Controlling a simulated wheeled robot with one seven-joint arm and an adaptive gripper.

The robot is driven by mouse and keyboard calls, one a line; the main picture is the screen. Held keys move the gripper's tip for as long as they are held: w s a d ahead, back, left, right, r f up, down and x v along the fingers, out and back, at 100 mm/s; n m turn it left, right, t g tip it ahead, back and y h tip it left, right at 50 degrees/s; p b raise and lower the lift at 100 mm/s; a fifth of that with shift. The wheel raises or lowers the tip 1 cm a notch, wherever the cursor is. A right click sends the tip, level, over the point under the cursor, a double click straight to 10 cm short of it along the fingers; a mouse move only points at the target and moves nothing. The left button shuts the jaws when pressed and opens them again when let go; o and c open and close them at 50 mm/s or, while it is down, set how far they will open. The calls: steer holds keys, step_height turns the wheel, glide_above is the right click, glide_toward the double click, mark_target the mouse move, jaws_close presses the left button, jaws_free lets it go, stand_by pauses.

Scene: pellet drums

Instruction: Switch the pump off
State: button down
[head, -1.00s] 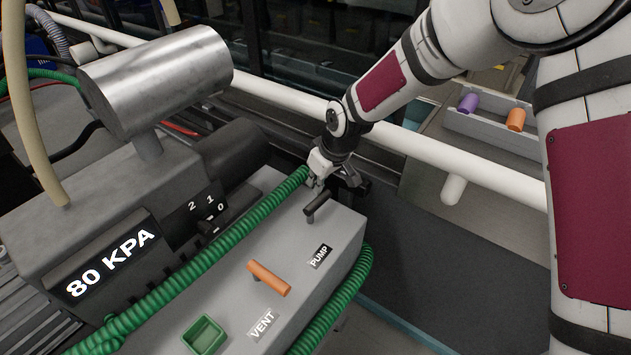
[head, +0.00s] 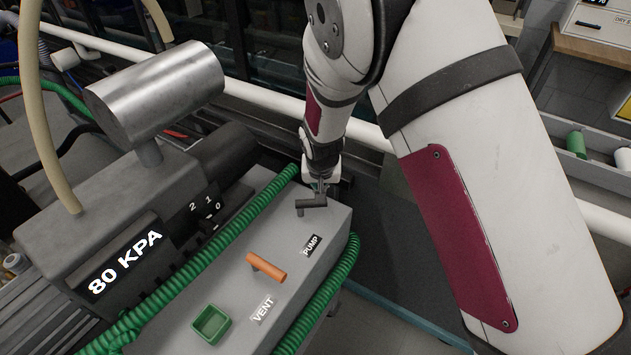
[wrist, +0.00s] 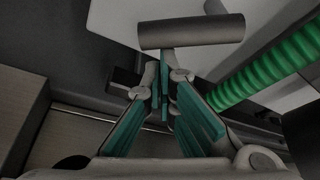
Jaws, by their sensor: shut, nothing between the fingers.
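The pump handle (head: 312,202) is a dark grey bar on a short post at the far end of the grey box (head: 225,275), behind the PUMP label (head: 311,245). In the wrist view the handle (wrist: 192,32) lies crosswise just beyond the fingertips. My gripper (head: 320,187) is shut and empty, at the far side of the handle. In the wrist view its teal-padded fingers (wrist: 165,82) meet close to the handle's post; I cannot tell whether they touch it. The display (head: 124,262) reads 80 KPA.
An orange vent handle (head: 266,267) and a green square cup (head: 211,322) sit nearer on the box. Green ribbed hoses (head: 215,255) run along both sides. A metal cylinder (head: 160,88) rises at the left. A white rail (head: 265,97) runs behind.

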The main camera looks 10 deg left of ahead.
steer(key=s+m+p, duration=0.1)
steer(key=m, duration=0.1)
steer(key=s+d+m+h+p, duration=0.1)
steer(key=m+p, duration=0.1)
steer(key=shift+s+d+m+h, duration=0.1)
steer(key=shift+s+m+h, duration=0.2)
steer(key=shift+m, duration=0.1)
steer(key=shift+s+d+p, duration=0.1)
steer(key=shift+s+p, duration=0.1)
steer(key=shift+p, duration=0.3)
steer(key=shift+w+d, duration=0.15)
steer(key=shift+w, duration=0.2)
steer(key=w, duration=0.1)
steer(key=w+d+b, duration=0.1)
steer(key=shift+w+r, duration=0.2)
steer(key=shift+w, duration=0.15)
steer(key=shift+w+a+r, duration=0.1)
steer(key=shift+a+r, duration=0.15)
steer(key=shift+r, duration=0.4)
steer(key=v, duration=0.9)
